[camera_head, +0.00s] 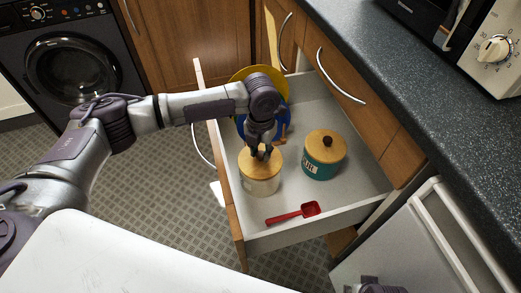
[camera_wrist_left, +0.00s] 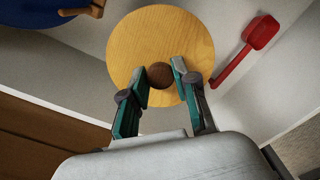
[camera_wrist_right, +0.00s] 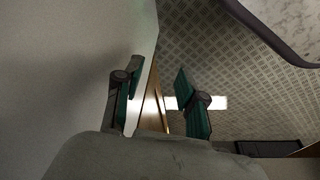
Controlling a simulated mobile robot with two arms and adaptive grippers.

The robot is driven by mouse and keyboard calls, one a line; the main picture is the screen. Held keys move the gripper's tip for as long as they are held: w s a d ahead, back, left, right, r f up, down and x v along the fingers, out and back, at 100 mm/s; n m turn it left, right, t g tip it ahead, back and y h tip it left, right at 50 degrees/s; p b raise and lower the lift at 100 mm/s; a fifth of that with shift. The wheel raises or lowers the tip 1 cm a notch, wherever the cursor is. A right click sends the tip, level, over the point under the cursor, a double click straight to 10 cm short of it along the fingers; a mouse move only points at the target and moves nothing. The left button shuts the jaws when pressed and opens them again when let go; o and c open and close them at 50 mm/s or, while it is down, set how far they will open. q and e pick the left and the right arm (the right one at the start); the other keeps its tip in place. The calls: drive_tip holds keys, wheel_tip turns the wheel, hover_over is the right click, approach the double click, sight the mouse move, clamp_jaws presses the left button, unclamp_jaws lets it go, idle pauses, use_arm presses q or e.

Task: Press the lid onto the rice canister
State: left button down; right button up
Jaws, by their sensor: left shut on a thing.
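The cream rice canister (camera_head: 261,186) stands in the open drawer, its label not readable. A round wooden lid (camera_head: 261,170) lies over its top; I cannot tell whether any gap is left between them. My left gripper (camera_head: 262,154) is above the lid and shut on its brown knob. In the left wrist view the lid (camera_wrist_left: 160,30) fills the middle, with the knob (camera_wrist_left: 160,75) between the fingertips (camera_wrist_left: 161,72); the canister body is hidden beneath. My right gripper (camera_wrist_right: 155,85) has its fingers apart and empty in the right wrist view.
The drawer (camera_head: 290,234) also holds a teal canister (camera_head: 322,168) with a knobbed wooden lid, a red scoop (camera_head: 294,214) near the front wall, and blue and yellow items (camera_head: 240,76) behind my left arm. The dark counter (camera_head: 415,75) borders the drawer on the right.

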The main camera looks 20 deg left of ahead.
drive_tip(key=shift+r, duration=0.1)
idle(0.4)
use_arm(q)
drive_tip(key=shift+f, duration=0.1)
use_arm(e)
drive_tip(key=shift+s+f, duration=0.2)
drive_tip(key=shift+f, duration=0.5)
use_arm(q)
drive_tip(key=shift+p, duration=0.3)
use_arm(e)
drive_tip(key=shift+f, duration=0.3)
use_arm(q)
drive_tip(key=shift+f, duration=0.1)
use_arm(e)
drive_tip(key=shift+s+f, duration=0.15)
drive_tip(key=shift+f, duration=0.3)
drive_tip(key=shift+r, duration=0.15)
drive_tip(key=shift+f, duration=0.3)
